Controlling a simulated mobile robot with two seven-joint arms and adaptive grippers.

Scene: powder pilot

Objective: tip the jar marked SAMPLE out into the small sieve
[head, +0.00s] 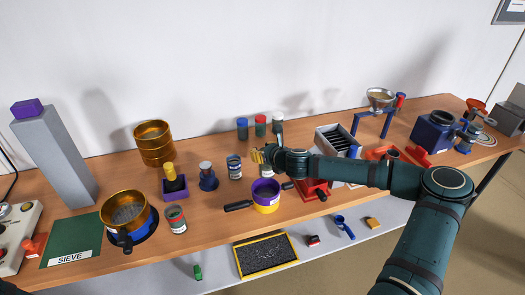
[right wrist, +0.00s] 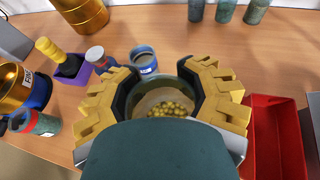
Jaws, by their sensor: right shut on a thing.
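My right gripper (head: 260,155) reaches in from the right over the workbench, its yellow fingers shut on an open, dark-rimmed jar (right wrist: 168,100). In the right wrist view, yellow grains lie inside the jar, between the fingers (right wrist: 165,95). No marking on it can be read, and in the head view the gripper hides most of it. A small purple-rimmed pan with a yellow lower part and a dark handle (head: 265,195), perhaps the small sieve, stands on the bench just below the gripper. My left gripper is not in view.
A labelled jar (head: 234,167) and a grey-lidded jar (head: 207,175) stand left of the gripper. A large gold sieve (head: 125,208) is near the green SIEVE mat (head: 72,238). A red tray (right wrist: 275,135) is close on the right. Several jars stand behind.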

